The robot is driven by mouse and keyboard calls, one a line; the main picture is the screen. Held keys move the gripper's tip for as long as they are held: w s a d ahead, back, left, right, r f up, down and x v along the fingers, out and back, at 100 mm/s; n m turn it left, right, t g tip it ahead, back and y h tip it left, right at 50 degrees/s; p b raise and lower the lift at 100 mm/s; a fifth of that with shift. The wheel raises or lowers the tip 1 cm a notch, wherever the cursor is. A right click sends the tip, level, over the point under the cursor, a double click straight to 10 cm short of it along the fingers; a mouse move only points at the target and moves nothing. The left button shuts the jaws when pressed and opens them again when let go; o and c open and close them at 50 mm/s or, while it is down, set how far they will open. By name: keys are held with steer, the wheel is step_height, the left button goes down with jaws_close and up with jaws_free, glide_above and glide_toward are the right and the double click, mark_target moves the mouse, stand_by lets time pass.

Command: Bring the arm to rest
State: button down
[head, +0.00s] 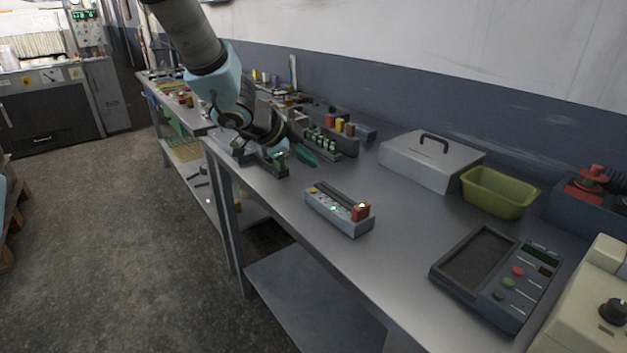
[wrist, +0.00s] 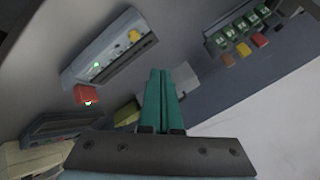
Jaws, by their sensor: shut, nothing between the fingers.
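My arm reaches in from the top of the head view and hangs over the left part of the grey metal bench (head: 290,210). My gripper (head: 306,156) is at its end, above the bench, with teal fingers. In the wrist view my gripper (wrist: 161,85) has its two fingers together, with nothing between them. It appears clear of the things around it.
A grey box with a red block (head: 338,212) sits right of my gripper. A lidded metal box (head: 425,162), a green tub (head: 498,193) and a control panel (head: 500,275) stand farther right. A row of coloured parts (head: 330,140) is behind. The bench middle has free room.

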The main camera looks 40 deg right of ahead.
step_height(320, 180, up, 2)
steer(key=shift+r+p, duration=0.1)
steer(key=shift+p, duration=0.7)
steer(key=w+a+n+t+y, duration=0.3)
steer(key=w+a+n, duration=0.4)
steer(key=a, duration=0.6)
steer(key=w+a+n+t+y, duration=0.2)
steer(key=w+a+n, duration=0.3)
steer(key=w+a, duration=0.5)
steer(key=s+a+n+g+y, duration=0.1)
steer(key=s+a+n, duration=0.3)
steer(key=a, duration=0.4)
steer(key=s+a+f+n+g+y, duration=0.1)
steer(key=s+a+n, duration=0.4)
steer(key=a, duration=0.3)
steer(key=s+a+f+n+g+y, duration=0.1)
steer(key=s+a+n, duration=0.3)
steer(key=a, duration=0.5)
steer(key=shift+s+f+g+y, duration=0.15)
steer(key=shift+g+y, duration=0.25)
steer(key=shift+y, duration=0.1)
